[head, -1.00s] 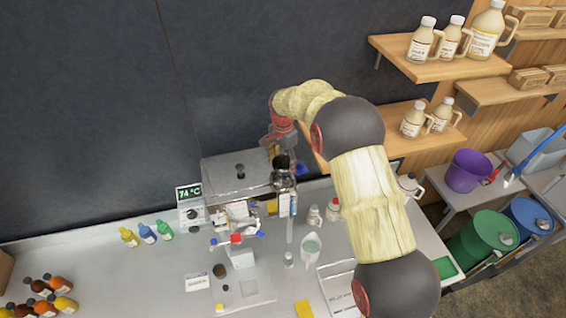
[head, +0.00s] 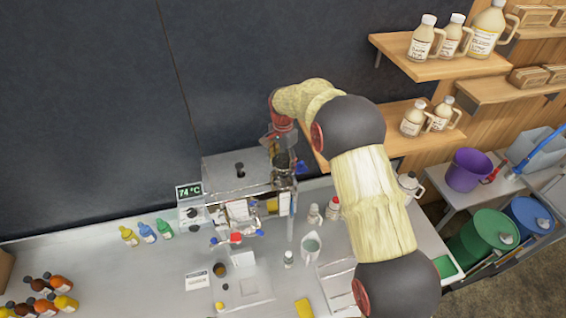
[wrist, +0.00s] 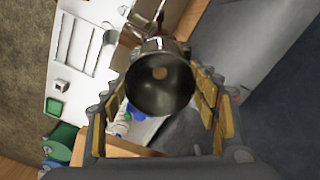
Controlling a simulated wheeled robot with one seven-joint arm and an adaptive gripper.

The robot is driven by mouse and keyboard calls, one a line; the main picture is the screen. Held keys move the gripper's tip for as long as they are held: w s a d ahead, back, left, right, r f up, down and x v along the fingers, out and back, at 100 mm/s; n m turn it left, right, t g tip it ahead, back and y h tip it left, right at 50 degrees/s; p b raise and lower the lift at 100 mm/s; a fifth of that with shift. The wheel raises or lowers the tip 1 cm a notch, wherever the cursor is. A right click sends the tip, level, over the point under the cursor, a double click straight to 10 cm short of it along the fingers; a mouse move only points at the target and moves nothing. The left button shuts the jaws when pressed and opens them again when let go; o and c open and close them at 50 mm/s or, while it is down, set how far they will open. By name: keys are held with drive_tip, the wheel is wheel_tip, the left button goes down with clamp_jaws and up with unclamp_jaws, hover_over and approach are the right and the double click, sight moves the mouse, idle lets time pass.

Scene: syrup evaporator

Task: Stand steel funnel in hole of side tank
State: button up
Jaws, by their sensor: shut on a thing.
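The steel funnel shows in the wrist view (wrist: 160,88) as a shiny round cone. Its wide mouth faces the camera, with a small light opening at its centre. My gripper (wrist: 162,104) is shut on it, with yellow-padded fingers on both sides. In the head view my gripper (head: 283,152) is above the back of the bench, and the funnel (head: 284,162) is small and dark there, partly hidden. A steel box-shaped tank (head: 222,166) stands just left of my gripper.
A temperature display (head: 189,191) stands left of the steel tank. Small bottles (head: 314,214) and a clear jug (head: 311,246) stand on the bench (head: 120,285) near the gripper. Shelves with jugs (head: 430,70) are at right. The front left bench has free room.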

drive_tip(key=shift+f+b, duration=0.3)
drive_tip(key=shift+f, duration=0.1)
idle(0.5)
drive_tip(key=o, duration=1.2)
drive_tip(key=shift+o, duration=0.4)
drive_tip(key=o, duration=0.4)
wheel_tip(320, 180, up, 7)
drive_tip(key=p, duration=0.3)
idle(1.0)
